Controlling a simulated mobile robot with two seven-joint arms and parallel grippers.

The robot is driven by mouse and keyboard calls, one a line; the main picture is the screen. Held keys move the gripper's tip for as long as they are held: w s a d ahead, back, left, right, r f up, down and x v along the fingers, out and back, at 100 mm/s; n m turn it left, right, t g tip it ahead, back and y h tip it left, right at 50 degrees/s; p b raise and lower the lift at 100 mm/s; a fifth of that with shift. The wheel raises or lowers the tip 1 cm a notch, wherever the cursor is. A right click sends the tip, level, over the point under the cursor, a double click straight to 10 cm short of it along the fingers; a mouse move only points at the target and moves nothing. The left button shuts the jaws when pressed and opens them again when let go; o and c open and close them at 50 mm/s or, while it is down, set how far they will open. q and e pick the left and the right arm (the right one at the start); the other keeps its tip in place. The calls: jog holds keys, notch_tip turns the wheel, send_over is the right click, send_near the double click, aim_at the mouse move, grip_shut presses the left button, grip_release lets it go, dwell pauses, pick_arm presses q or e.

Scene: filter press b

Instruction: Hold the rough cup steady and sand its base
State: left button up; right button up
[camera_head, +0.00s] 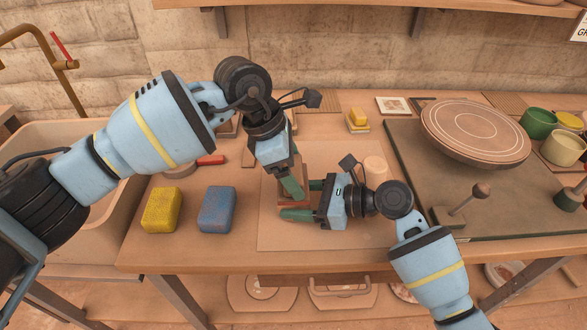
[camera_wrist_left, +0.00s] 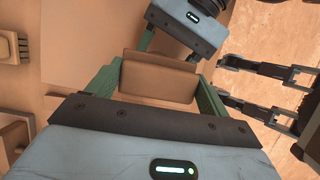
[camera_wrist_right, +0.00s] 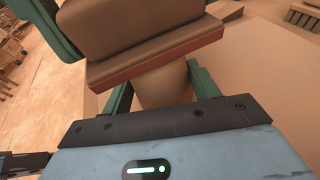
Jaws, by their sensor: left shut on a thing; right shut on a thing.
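My left gripper (camera_head: 291,182) points down over the work board and is shut on a brown sanding block (camera_wrist_left: 158,80) with a reddish lower edge. My right gripper (camera_head: 302,200) comes in from the right and is shut on the tan rough cup (camera_wrist_right: 165,86). In the right wrist view the sanding block (camera_wrist_right: 145,42) lies across the end of the cup, seemingly against it; I cannot be sure they touch. In the head view the held cup is mostly hidden by the grippers and the block.
A yellow sponge (camera_head: 162,210) and a blue sponge (camera_head: 216,210) lie to the left. Another tan cup (camera_head: 375,168) stands behind my right gripper. A round ringed disc (camera_head: 475,130) occupies the dark board (camera_head: 410,160) at right, near a green cup (camera_head: 538,123). A sink (camera_head: 35,145) is far left.

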pick_arm(q)
jog(key=shift+r, duration=3.5)
pick_arm(e)
jog(key=shift+f, duration=0.1)
jog(key=o, duration=0.8)
jog(key=shift+o, duration=0.2)
jog(key=v, duration=1.2)
